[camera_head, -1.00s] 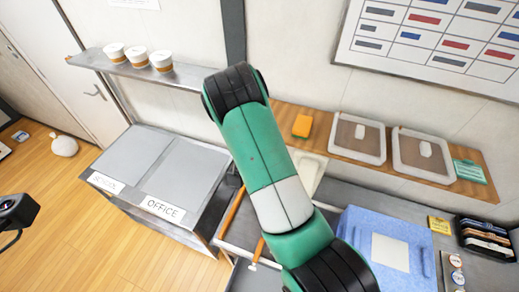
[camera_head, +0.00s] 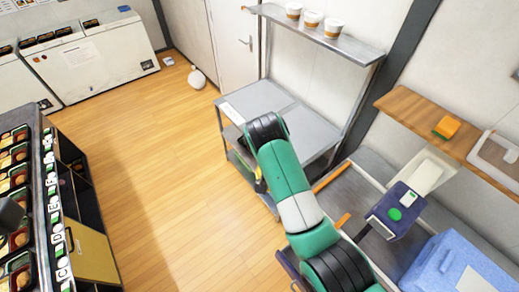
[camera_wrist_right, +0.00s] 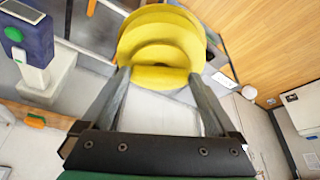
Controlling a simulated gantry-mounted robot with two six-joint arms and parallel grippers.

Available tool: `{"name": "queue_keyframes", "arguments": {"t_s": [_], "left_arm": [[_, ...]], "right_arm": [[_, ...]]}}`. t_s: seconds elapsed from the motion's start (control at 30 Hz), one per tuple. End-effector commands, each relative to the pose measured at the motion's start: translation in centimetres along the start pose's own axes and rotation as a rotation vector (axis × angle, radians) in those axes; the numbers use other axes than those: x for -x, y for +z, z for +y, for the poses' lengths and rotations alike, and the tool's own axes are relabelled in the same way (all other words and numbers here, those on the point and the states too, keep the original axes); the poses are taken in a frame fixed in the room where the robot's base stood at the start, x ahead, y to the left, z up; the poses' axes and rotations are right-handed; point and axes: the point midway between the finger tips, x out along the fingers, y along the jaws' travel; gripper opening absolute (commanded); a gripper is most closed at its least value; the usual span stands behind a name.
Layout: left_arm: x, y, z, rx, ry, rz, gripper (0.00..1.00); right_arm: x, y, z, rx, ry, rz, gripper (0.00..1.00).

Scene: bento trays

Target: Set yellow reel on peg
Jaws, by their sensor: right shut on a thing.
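The yellow reel (camera_wrist_right: 160,62) is held between the two grey fingers of my right gripper (camera_wrist_right: 158,85) in the right wrist view. It shows as stacked round yellow discs. In the head view my green and white right arm hides most of this gripper, and only a small yellow patch (camera_head: 260,186) shows beside the arm, by the grey shelf unit. I cannot make out a peg in either view. My left gripper's fingers are not visible.
A dark blue device with a green button (camera_head: 395,214) stands on the right counter; a similar device (camera_wrist_right: 32,35) shows in the right wrist view. A blue box (camera_head: 445,265) is nearby. A rack of food trays (camera_head: 15,180) stands left. Wooden floor (camera_head: 160,150) between is clear.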

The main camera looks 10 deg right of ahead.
Motion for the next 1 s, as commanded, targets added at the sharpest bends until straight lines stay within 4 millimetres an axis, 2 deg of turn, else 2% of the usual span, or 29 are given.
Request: {"name": "queue_keyframes", "arguments": {"t_s": [0.03,0.27,0.4,0.6,0.8,0.9,1.0], "left_arm": [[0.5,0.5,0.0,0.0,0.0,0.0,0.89],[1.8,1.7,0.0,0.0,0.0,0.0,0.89],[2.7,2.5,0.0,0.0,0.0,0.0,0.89],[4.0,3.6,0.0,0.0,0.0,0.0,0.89],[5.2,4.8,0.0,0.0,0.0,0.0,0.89],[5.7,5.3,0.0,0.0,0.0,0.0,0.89],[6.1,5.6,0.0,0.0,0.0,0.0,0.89]], "right_arm": [[-2.5,0.4,1.1,-0.019,0.013,-0.001,0.0],[-12.8,2.6,6.9,-0.116,0.06,0.001,0.0],[-19.2,5.0,11.4,-0.184,0.091,0.001,0.0],[-27.1,9.8,18.4,-0.282,0.131,-0.002,0.0],[-33.4,16.3,25.4,-0.383,0.167,-0.008,0.0],[-35.5,19.4,28.2,-0.427,0.18,-0.011,0.0],[-36.7,21.8,30.2,-0.461,0.188,-0.012,0.0]]}}
